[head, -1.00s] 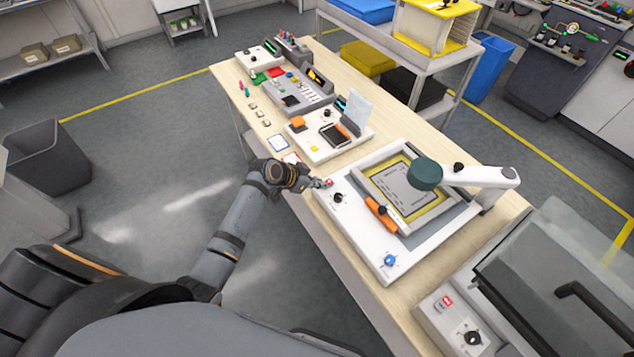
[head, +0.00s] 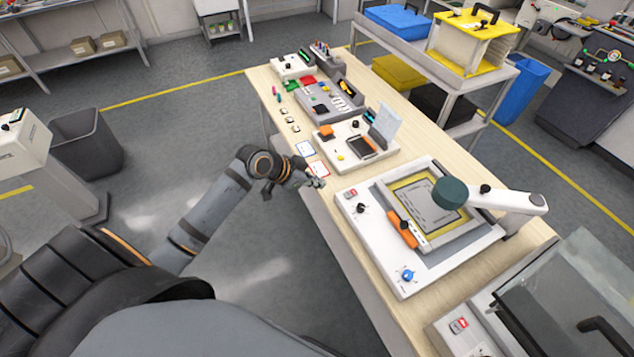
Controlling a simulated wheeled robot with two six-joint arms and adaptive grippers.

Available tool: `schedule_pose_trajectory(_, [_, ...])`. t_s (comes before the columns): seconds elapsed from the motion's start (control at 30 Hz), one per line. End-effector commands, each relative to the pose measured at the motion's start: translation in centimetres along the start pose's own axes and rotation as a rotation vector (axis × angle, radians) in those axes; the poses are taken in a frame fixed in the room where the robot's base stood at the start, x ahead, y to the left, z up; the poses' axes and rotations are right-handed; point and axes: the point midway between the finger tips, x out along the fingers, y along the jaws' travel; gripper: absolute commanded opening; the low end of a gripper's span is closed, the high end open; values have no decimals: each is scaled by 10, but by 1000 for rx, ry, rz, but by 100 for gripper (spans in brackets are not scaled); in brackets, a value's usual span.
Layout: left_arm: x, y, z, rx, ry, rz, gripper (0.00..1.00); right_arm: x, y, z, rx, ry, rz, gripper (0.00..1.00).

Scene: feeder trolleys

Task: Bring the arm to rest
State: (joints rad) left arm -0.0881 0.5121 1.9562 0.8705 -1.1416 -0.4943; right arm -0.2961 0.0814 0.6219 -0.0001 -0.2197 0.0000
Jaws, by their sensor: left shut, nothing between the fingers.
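My left arm (head: 205,215) reaches in from the lower left of the head view. Its gripper (head: 318,183) is shut and empty, by the near edge of the wooden bench (head: 318,205). It is just left of the white printer-like station (head: 380,262), apart from it in the picture. The station has a framed yellow-edged panel, an orange-handled squeegee (head: 403,230), a blue knob (head: 407,275) and a red button (head: 350,193). My right gripper is not in view.
Beyond the gripper, a white unit (head: 340,158) and small trays (head: 325,100) stand along the bench. Cards (head: 305,148) lie near its edge. A machine with a clear lid (head: 560,290) is at lower right. A grey bin (head: 85,145) stands left; open floor lies between.

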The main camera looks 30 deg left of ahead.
Motion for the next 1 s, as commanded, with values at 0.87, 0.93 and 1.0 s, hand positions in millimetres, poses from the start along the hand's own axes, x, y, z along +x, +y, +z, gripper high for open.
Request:
schedule_pose_trajectory(0.87, [101, -38, 227, -399, -228, -254, 0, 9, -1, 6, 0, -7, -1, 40])
schedule_pose_trajectory(0.93, [115, -26, 287, -455, -291, -302, 0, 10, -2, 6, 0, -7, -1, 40])
schedule_pose_trajectory(1.0, [124, -5, 346, -496, -359, -338, 0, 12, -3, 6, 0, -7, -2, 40])
